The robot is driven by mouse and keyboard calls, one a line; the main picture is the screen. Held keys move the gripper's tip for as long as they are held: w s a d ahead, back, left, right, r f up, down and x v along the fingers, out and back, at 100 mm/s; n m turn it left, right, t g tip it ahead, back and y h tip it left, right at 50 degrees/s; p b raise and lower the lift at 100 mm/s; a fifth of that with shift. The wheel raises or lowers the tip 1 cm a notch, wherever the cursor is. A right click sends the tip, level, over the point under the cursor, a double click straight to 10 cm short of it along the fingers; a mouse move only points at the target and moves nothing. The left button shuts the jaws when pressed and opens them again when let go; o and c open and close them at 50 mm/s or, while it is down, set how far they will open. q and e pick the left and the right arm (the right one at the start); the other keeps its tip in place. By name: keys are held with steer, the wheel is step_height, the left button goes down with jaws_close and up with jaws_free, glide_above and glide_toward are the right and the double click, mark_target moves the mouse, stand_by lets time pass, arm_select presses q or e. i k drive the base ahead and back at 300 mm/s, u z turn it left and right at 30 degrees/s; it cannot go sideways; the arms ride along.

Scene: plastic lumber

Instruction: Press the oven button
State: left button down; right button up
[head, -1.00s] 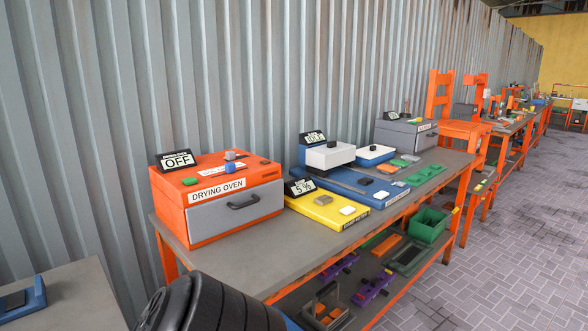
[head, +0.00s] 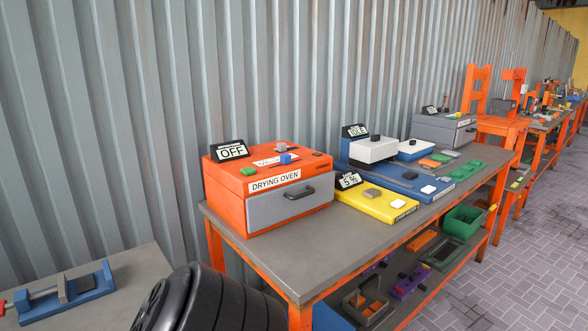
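The orange drying oven (head: 221,190) stands at the near left end of the grey workbench (head: 290,246). Its grey front door with a dark handle is closed. A small display (head: 232,151) on its top reads OFF. A green button (head: 248,171) sits on the top near the left front edge. A small grey and blue knob-like part (head: 285,158) is on the top further right. Neither of my grippers is in view.
A second table with a blue vise-like device (head: 70,290) is at lower left. A yellow device (head: 375,202) and a blue one are right of the oven. Paved floor is open at right.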

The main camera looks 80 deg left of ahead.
mark_target(249, 171)
steer(key=u, duration=1.9)
steer(key=i, duration=0.45)
